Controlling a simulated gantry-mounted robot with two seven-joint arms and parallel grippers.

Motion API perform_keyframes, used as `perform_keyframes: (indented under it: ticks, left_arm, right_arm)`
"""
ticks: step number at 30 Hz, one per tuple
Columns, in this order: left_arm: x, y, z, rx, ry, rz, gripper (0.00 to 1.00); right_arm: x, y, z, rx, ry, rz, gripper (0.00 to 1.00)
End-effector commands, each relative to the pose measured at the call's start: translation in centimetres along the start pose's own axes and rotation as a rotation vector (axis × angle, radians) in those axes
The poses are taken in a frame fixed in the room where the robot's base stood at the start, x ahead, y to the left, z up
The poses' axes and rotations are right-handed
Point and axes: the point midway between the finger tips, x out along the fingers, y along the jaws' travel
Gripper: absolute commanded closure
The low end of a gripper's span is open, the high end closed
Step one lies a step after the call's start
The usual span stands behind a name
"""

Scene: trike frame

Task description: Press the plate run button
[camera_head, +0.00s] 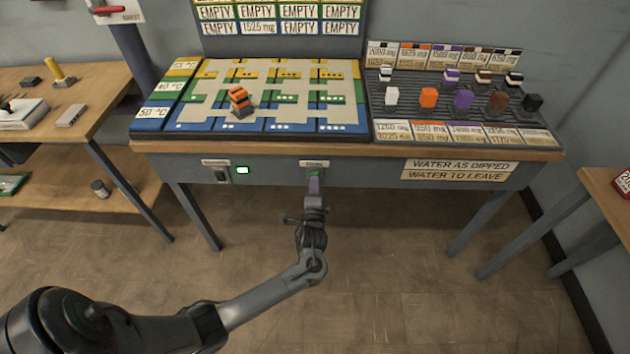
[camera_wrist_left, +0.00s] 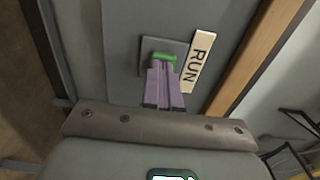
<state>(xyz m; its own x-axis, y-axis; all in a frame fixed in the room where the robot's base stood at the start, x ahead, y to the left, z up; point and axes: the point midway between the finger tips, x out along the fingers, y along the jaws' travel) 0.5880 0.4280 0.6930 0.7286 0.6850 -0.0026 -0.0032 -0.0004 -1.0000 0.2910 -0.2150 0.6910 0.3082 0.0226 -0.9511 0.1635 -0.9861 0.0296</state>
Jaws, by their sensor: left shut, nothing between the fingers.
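The plate run button is a green bar on a grey square plate on the table's front panel; it shows in the left wrist view (camera_wrist_left: 163,57) beside a white RUN label (camera_wrist_left: 197,62). In the head view the button (camera_head: 314,174) sits below the small label on the front panel. My left gripper (camera_head: 314,186) has purple fingers, is shut and empty, and points up at the button. In the left wrist view its fingertips (camera_wrist_left: 161,68) overlap the button's lower edge; I cannot tell whether they touch it. My right gripper is not in view.
The table's wooden front edge (camera_head: 370,150) runs just above the panel. A patterned board (camera_head: 290,72) with an orange-and-black block (camera_head: 240,102) lies on top. A small panel with a lit indicator (camera_head: 243,170) is left of the button. The floor in front is clear.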

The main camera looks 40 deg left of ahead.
Motion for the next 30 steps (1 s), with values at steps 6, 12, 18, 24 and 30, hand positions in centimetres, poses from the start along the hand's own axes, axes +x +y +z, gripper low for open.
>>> perform_keyframes:
  ticks: [6, 12, 18, 24, 30]
  left_arm:
    - [-3.8, -0.2, -0.2, -0.002, 0.006, 0.003, 1.00]
    - [-7.7, -0.2, -0.2, -0.003, 0.005, 0.001, 1.00]
    - [-10.6, -0.1, -0.2, -0.003, 0.004, 0.000, 1.00]
    - [-11.8, -0.1, -0.2, -0.004, 0.005, -0.002, 1.00]
    - [-12.1, 0.0, -0.2, -0.003, 0.005, -0.003, 1.00]
  right_arm:
    - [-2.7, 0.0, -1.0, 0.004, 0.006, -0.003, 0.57]
    - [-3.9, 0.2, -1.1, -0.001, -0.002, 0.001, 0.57]
    - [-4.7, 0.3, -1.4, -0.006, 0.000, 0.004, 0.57]
    - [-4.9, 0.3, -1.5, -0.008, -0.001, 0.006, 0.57]
    - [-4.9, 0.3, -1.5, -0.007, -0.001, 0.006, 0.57]
